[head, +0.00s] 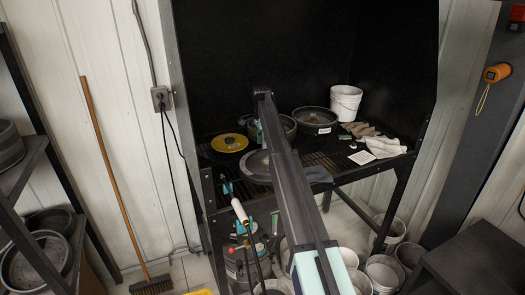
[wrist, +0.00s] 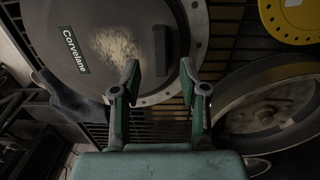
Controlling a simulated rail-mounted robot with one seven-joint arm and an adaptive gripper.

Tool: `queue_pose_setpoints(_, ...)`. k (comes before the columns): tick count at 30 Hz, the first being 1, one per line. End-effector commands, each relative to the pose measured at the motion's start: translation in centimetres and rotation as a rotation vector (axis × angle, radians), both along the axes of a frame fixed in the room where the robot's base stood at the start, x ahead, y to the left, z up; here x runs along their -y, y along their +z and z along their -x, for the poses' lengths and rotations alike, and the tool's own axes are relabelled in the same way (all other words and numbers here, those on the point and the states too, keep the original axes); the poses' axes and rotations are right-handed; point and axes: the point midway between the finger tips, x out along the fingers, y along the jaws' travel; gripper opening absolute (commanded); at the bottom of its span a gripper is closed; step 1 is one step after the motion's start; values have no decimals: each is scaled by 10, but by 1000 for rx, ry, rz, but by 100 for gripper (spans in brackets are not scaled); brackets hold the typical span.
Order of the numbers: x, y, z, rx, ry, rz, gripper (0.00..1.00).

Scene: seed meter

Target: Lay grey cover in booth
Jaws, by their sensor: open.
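The grey cover (wrist: 115,30) fills the upper left of the wrist view. It is a dark round disc with a pale worn patch, a "Corvelane" label and a raised dark handle (wrist: 162,48). A pale flange with holes (wrist: 197,35) shows along its right side. In the head view, a grey disc (head: 257,165) that looks like the cover lies on the front of the booth's slatted deck, partly behind my arm. My gripper (wrist: 159,75) is open, its fingertips near the handle's lower end, one to each side. I cannot tell their height above it. The booth (head: 300,50) has dark walls.
A yellow disc (head: 230,143) lies left on the deck. An open round vessel (wrist: 265,100) is close to my gripper's right side. A labelled pan (head: 315,118), a white bucket (head: 346,102) and gloves (head: 392,145) stand farther right. A blue-grey cloth (head: 318,174) lies at the front edge.

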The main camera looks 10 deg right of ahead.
Motion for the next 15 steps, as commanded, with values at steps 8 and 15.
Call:
queue_pose_setpoints(8,-1,51,-3,1,0,0,44)
queue_pose_setpoints(15,-1,76,-3,-1,0,0,44)
